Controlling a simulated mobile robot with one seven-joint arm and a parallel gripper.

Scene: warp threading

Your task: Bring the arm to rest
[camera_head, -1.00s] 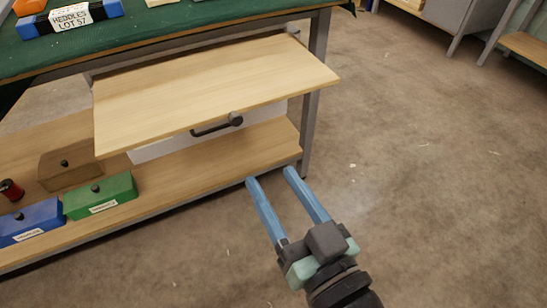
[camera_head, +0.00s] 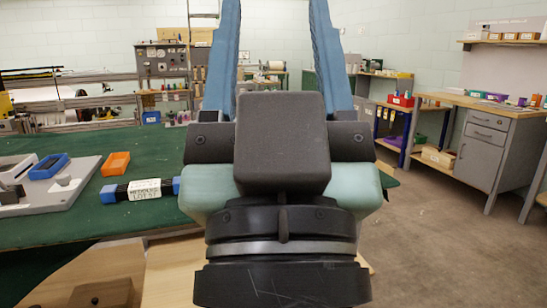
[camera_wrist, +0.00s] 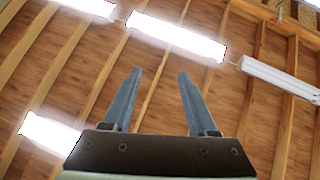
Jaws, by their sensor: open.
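My gripper (camera_head: 278,60) is large and central in the head view, its two blue fingers pointing up and spread apart. The fingertips run past the top edge of that view. In the wrist view my gripper (camera_wrist: 157,78) is open with nothing between the fingers, and it faces the ceiling (camera_wrist: 70,95). The gripper stands in front of the green-topped table and hides part of it.
The green-topped table (camera_head: 130,215) holds a labelled heddles bundle (camera_head: 145,189), an orange bin (camera_head: 116,163) and a grey tray (camera_head: 75,195) with a blue bin (camera_head: 49,166). A grey cabinet bench (camera_head: 480,150) stands right. Floor (camera_head: 430,240) is clear at right.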

